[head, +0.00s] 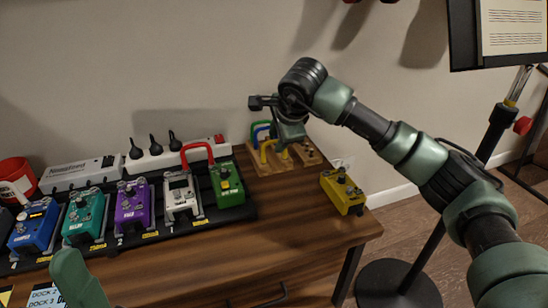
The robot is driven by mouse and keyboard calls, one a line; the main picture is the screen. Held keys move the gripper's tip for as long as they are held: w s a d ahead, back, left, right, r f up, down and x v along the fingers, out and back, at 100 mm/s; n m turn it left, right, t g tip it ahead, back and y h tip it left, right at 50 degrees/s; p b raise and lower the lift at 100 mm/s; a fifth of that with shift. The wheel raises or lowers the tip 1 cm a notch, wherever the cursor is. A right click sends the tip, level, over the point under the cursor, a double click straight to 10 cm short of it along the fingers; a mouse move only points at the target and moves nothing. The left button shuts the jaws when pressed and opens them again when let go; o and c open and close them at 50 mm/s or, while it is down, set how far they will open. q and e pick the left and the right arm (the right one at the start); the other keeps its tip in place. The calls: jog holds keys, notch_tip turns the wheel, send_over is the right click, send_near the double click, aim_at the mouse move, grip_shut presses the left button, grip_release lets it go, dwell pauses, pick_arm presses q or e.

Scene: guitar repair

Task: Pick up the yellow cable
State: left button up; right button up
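The yellow cable (264,151) is a short arched piece on a small wooden stand (259,167) at the back right of the workbench. My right gripper (287,143) points down right beside the yellow cable and partly covers the stand. Its fingertips are small and partly hidden, so I cannot tell whether they touch the cable or how far apart they are. A green part of my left arm (78,280) shows at the bottom left; its fingertips cannot be made out.
A blue and green cable (260,131) stands just behind the yellow one. A red cable (197,146) arches above the white and green pedals on the pedalboard (247,211). A yellow pedal (343,192) sits near the right edge. The bench (290,215) between them is clear.

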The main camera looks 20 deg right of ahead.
jog(key=x, duration=0.2)
jog(key=shift+w+f, duration=0.15)
jog(key=shift+f, duration=0.1)
jog(key=shift+r, duration=0.1)
grip_shut()
